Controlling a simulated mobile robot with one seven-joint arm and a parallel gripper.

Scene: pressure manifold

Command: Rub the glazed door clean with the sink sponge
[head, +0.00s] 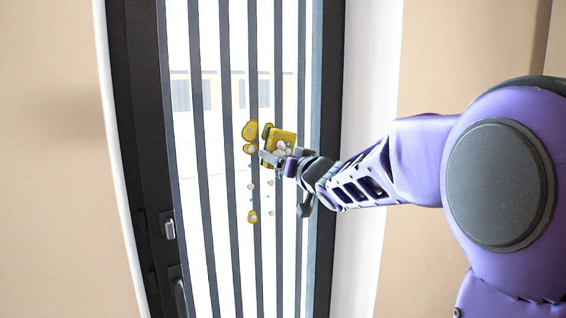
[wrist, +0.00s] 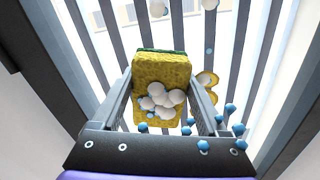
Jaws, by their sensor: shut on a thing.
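My gripper (head: 277,160) is shut on a yellow sponge with a green backing (head: 283,138), held up at the glazed door (head: 116,60). In the wrist view the sponge (wrist: 163,72) sits between the two fingers of my gripper (wrist: 160,100), its green side toward the door bars. White foam blobs and blue drops lie on its near face. Yellow-brown stains (head: 250,131) with pale centres show on the door left of the sponge, and a smaller stain (head: 252,216) sits lower down. In the wrist view stains (wrist: 207,79) show right of the sponge. I cannot tell whether the sponge touches the glass.
Dark vertical bars (head: 228,230) run down the door. A latch (head: 169,227) and a handle (head: 180,292) are on its left frame. Beige walls (head: 50,150) stand on both sides. Small white and blue blobs (head: 271,212) show below the gripper.

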